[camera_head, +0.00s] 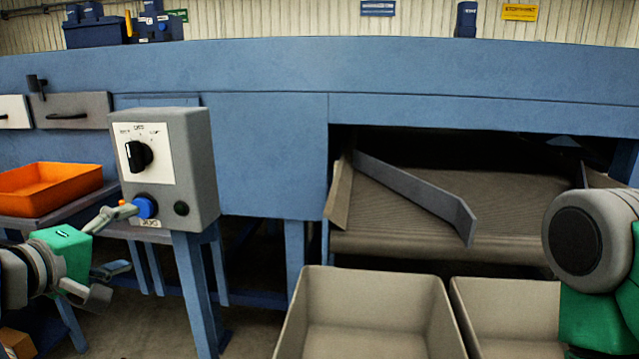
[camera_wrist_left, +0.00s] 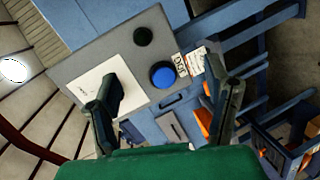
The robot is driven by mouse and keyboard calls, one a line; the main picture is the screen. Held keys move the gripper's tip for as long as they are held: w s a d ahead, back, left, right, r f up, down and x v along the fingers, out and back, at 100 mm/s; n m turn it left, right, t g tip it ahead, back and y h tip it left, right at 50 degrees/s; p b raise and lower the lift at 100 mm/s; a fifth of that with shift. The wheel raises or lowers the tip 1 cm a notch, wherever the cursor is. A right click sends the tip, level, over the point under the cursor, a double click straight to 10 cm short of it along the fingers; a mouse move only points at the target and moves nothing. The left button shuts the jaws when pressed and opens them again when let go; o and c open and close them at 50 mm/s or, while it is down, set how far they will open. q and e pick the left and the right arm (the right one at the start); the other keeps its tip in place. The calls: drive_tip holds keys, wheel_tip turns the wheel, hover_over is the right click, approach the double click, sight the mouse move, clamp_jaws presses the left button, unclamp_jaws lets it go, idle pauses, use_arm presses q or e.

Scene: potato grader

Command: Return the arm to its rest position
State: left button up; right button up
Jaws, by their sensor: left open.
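My left gripper (camera_head: 122,240) is in the lower left of the head view, with its two fingers spread and nothing between them. The grey control box (camera_head: 196,160) stands just beyond it, with a black rotary knob (camera_head: 139,156), a blue button (camera_head: 146,207) and a small black button (camera_head: 181,208). The upper finger appears close to the blue button; I cannot tell whether they touch. In the left wrist view the open fingers (camera_wrist_left: 162,85) frame the blue button (camera_wrist_left: 162,75). My right arm (camera_head: 590,240) shows at the right edge; its gripper is out of view.
An orange tray (camera_head: 80,187) sits on a shelf left of the box. A blue machine frame (camera_head: 260,150) runs behind. A conveyor belt (camera_head: 450,205) with a slanted grey deflector (camera_head: 415,195) stands above two beige bins (camera_head: 440,320) (camera_head: 462,300). Blue legs stand below the control box.

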use_arm(q)
drive_tip(key=s+d+f+m+g, duration=0.3)
drive_tip(key=s+f, duration=0.1)
drive_tip(key=f, duration=0.7)
drive_tip(key=s+d+f+m+g, duration=0.3)
drive_tip(key=f+m+g, duration=0.1)
drive_tip(key=f, duration=0.7)
drive_tip(key=s+f+m+g+y, duration=0.2)
drive_tip(key=s+f+m+g, duration=0.5)
drive_tip(key=s+f, duration=1)
drive_tip(key=s, duration=0.4)
drive_tip(key=shift+s+f, duration=0.2)
drive_tip(key=shift+f, duration=0.2)
